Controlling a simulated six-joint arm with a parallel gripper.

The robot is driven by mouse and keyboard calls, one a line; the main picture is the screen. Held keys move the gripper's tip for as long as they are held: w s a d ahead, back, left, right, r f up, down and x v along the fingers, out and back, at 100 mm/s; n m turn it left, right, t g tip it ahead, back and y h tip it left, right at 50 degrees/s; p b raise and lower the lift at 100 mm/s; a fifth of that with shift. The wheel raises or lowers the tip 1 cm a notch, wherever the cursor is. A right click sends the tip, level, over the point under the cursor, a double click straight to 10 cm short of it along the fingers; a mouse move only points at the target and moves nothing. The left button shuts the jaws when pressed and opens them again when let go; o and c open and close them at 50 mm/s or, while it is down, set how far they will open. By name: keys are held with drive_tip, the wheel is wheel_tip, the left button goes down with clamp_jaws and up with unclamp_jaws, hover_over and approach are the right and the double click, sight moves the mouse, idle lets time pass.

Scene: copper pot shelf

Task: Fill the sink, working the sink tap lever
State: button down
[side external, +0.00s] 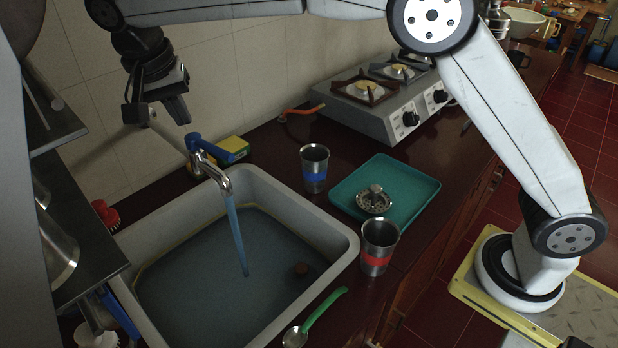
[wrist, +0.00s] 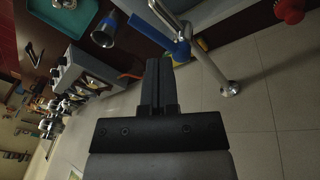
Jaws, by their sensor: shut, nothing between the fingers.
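The grey sink (side external: 338,217) holds bluish water. A stream of water (side external: 238,232) falls from the steel tap (side external: 218,176) into it. The tap lever (side external: 232,148) is blue and points right, away from the wall; it also shows in the wrist view (wrist: 150,32). My gripper (side external: 177,112) is shut and empty, above and left of the tap by the tiled wall, apart from the lever. Its closed fingers show in the wrist view (wrist: 158,68).
A yellow sponge (side external: 236,146) lies behind the lever. A blue-banded cup (side external: 314,168), a teal tray (side external: 400,183) with a metal strainer (side external: 374,200), a red-banded cup (side external: 379,246) and a green-handled spoon (side external: 318,318) stand around the sink's right. A dark shelf (side external: 85,205) edges the left.

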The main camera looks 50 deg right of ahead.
sight(210, 148)
drive_tip(key=shift+s+a+r+m+h, duration=0.1)
drive_tip(key=shift+a+r+m, duration=0.15)
drive_tip(key=shift+a+m, duration=0.85)
drive_tip(key=shift+s+a+r+m+h, duration=0.15)
drive_tip(key=shift+r+m, duration=0.1)
drive_tip(key=shift+m, duration=1.65)
drive_tip(key=shift+s+a+r+m+h, duration=0.1)
drive_tip(key=shift+a+r+m, duration=0.15)
drive_tip(key=shift+a+m, duration=0.85)
drive_tip(key=shift+d+f+m, duration=0.15)
drive_tip(key=shift+d+m, duration=0.25)
drive_tip(key=shift+d, duration=0.1)
drive_tip(key=w+d+f, duration=0.1)
drive_tip(key=d+f, duration=0.5)
drive_tip(key=f, duration=0.4)
drive_tip(key=shift+d, duration=0.35)
